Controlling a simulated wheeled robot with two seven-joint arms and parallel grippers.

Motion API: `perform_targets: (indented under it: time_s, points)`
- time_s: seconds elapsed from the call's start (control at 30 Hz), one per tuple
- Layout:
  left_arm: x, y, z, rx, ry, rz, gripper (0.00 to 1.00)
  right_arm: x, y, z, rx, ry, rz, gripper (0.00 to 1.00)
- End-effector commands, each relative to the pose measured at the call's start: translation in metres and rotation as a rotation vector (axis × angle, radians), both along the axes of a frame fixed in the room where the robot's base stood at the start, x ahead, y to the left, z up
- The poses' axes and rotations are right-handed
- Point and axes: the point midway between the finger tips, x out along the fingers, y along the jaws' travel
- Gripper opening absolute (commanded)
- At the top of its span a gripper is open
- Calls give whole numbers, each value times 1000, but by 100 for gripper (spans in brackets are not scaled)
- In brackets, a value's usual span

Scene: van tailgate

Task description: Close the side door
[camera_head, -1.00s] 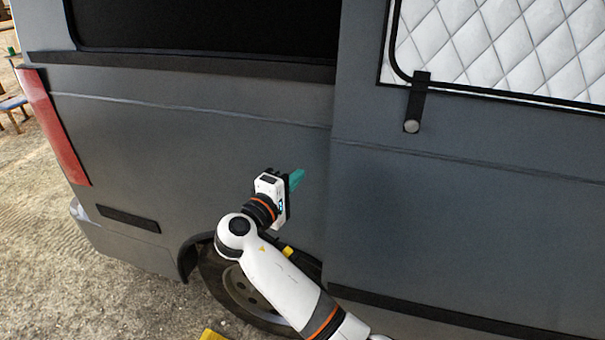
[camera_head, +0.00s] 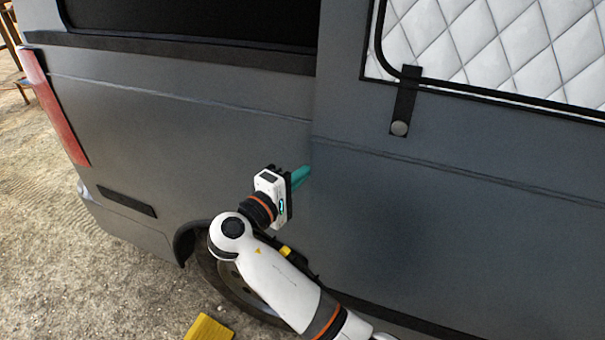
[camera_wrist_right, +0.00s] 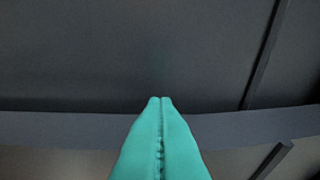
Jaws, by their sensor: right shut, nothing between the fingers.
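The side door (camera_head: 440,215) is the grey panel on the right of the head view. It has a window with a white quilted cover (camera_head: 490,40) and a black strap. Its left edge overlaps the van's grey rear side panel (camera_head: 190,130). My right gripper (camera_head: 304,174) is shut and empty, its teal fingertips at the door's left edge. I cannot tell whether they touch it. In the right wrist view the shut teal fingers (camera_wrist_right: 160,105) point at dark grey bodywork with a lighter band across it. My left gripper is out of view.
The rear wheel (camera_head: 235,285) is below my right arm, partly hidden by it. A red tail light (camera_head: 55,110) is at the van's rear corner. A yellow object (camera_head: 209,328) lies on the sandy ground. The ground at left is open.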

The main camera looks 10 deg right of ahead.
Motion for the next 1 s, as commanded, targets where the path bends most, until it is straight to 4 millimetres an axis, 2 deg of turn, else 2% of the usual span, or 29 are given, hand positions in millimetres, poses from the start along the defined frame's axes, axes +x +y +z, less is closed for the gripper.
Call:
perform_targets:
  time_s: [0.17,0.27,0.7,0.83,1.0]
  points:
    - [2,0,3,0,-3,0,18,-2,-4,1,1,1,0,0]
    - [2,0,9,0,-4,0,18,-9,-13,2,1,1,-1,0]
    - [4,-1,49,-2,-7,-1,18,-70,-105,3,-3,2,-15,0]
    - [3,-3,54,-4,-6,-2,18,-85,-126,2,-3,1,-11,0]
    - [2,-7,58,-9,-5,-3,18,-96,-142,1,-1,1,-5,0]
